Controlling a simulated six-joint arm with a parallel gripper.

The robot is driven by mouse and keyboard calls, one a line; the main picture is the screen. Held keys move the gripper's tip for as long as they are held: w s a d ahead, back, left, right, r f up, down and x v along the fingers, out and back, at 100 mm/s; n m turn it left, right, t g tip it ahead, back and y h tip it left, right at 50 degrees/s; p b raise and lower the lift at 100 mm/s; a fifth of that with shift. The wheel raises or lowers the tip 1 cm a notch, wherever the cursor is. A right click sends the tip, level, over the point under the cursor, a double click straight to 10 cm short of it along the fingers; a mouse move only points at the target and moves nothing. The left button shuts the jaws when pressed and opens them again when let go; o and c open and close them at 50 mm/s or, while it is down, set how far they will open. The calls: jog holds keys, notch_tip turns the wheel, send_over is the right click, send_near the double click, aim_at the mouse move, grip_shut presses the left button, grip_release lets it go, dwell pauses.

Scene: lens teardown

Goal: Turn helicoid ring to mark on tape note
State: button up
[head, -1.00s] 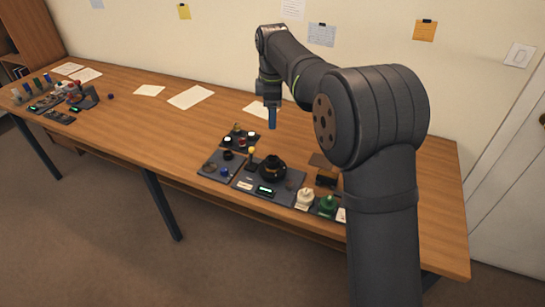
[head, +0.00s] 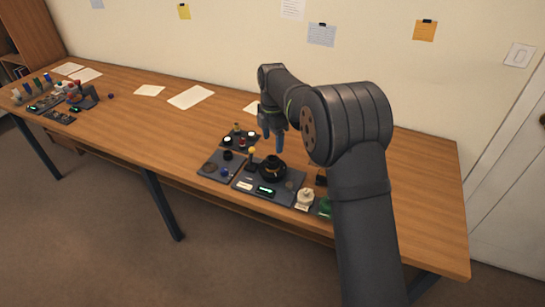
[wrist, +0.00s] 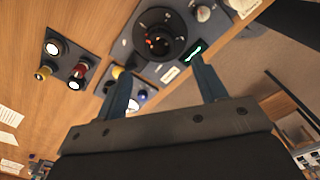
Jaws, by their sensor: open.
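The black lens with its helicoid ring (head: 272,167) stands on a dark grey base plate (head: 240,186) on the wooden table. It also shows in the wrist view (wrist: 160,38), near the top centre, as a round black body with small orange marks. A small pale note (head: 244,185) lies on the plate beside a green-lit display (head: 266,190); any mark on it is too small to read. My gripper (head: 274,142) is open and empty, above and just behind the lens, pointing down. In the wrist view its two blue fingers (wrist: 160,88) are spread apart, short of the lens.
A yellow-knobbed lever (head: 252,151) stands left of the lens. A cream piece (head: 305,198) and a green one (head: 325,206) stand to the right.

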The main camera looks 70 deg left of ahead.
aim_at(273, 158)
notch_tip(273, 158, down, 8)
jog(key=shift+c, duration=0.5)
jog(key=c, duration=0.9)
